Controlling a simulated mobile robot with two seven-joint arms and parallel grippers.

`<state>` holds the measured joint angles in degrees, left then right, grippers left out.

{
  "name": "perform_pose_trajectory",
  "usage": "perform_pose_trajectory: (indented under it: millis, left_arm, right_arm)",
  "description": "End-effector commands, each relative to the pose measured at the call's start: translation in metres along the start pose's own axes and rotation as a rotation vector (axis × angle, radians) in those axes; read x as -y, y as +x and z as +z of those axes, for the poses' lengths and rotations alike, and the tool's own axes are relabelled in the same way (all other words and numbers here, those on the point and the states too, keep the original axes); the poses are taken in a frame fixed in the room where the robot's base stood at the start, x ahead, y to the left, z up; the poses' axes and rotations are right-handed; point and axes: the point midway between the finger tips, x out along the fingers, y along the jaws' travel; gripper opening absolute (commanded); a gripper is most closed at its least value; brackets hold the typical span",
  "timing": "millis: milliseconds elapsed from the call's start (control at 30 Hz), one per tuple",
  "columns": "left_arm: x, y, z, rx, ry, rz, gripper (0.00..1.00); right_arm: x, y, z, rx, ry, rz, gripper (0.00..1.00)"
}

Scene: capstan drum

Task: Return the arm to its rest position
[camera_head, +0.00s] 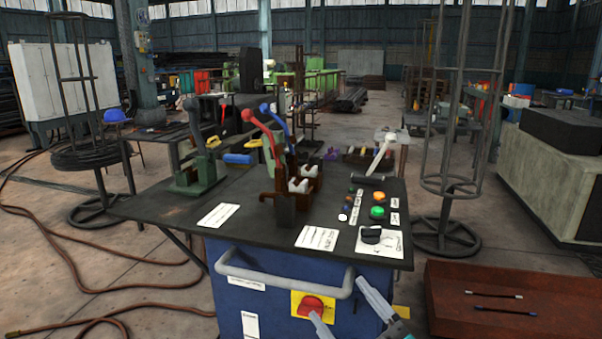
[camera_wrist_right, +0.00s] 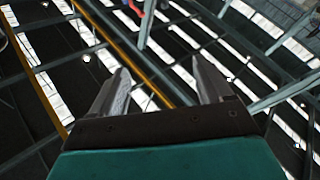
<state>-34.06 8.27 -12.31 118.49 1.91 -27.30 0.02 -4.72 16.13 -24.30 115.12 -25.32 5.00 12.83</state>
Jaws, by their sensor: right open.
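My right gripper (camera_head: 337,297) is at the bottom of the head view, in front of the blue cabinet below the console. Its two grey fingers are apart, with nothing between them. The right wrist view also shows the gripper (camera_wrist_right: 160,65) open and empty, with roof beams and skylights behind it. In the head view its fingers overlap the cabinet's front, near the red knob on a yellow plate (camera_head: 312,305); I cannot tell the distance between them. My left gripper is not in view.
The dark console top (camera_head: 265,225) carries red and blue levers, labels and coloured buttons. A grey handrail (camera_head: 285,283) runs along its front. A rusty tray (camera_head: 470,318) with two thin rods lies at right. Wire-frame stands (camera_head: 447,228) and a brown hose (camera_head: 85,268) occupy the floor.

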Motion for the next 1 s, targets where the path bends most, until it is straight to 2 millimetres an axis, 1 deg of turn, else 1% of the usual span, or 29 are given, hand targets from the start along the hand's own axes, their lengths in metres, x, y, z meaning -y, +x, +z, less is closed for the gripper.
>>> perform_pose_trajectory:
  millis: [33, 67, 100, 167, 200, 267, 300, 367, 400, 433, 467, 500, 700, 800, 900, 1000]
  left_arm:
    - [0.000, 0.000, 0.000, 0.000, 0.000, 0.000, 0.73]
    - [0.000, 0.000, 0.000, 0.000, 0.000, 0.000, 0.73]
    - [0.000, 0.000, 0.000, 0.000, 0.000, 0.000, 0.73]
    - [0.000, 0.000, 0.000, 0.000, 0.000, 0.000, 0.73]
    - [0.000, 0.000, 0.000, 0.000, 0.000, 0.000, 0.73]
    - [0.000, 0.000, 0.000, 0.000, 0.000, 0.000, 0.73]
    - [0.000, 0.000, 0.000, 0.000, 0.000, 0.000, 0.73]
    - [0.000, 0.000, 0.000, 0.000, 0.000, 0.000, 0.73]
    - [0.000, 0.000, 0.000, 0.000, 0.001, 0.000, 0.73]
    - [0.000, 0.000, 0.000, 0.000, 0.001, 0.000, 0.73]
    - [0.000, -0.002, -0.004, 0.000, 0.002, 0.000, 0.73]
    - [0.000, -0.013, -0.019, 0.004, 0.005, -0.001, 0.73]
    - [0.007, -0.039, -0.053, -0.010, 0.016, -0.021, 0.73]
    - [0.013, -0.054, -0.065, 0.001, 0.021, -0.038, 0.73]
    - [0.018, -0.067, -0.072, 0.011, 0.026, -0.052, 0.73]
    - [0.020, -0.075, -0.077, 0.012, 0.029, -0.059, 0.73]
  right_arm:
    - [0.004, -0.022, 0.030, 0.134, 0.077, 0.039, 0.79]
    - [0.006, -0.035, 0.048, 0.213, 0.120, 0.059, 0.79]
    - [0.011, -0.054, 0.068, 0.314, 0.171, 0.080, 0.79]
    - [0.019, -0.083, 0.095, 0.452, 0.243, 0.101, 0.79]
    - [0.026, -0.102, 0.110, 0.536, 0.285, 0.110, 0.79]
    - [0.038, -0.131, 0.128, 0.651, 0.345, 0.116, 0.79]
    - [0.046, -0.150, 0.138, 0.724, 0.383, 0.117, 0.79]
    - [0.059, -0.177, 0.149, 0.824, 0.438, 0.115, 0.79]
    - [0.068, -0.196, 0.155, 0.888, 0.473, 0.111, 0.79]
    - [0.075, -0.210, 0.159, 0.936, 0.500, 0.108, 0.79]
    - [0.078, -0.219, 0.158, 0.970, 0.519, 0.105, 0.79]
    - [0.065, -0.208, 0.142, 0.952, 0.504, 0.109, 0.79]
    - [0.043, -0.204, 0.111, 0.960, 0.486, 0.126, 0.79]
    - [0.032, -0.203, 0.094, 0.965, 0.477, 0.134, 0.79]
    - [0.022, -0.203, 0.080, 0.970, 0.469, 0.142, 0.79]
    - [0.016, -0.203, 0.072, 0.974, 0.462, 0.147, 0.79]
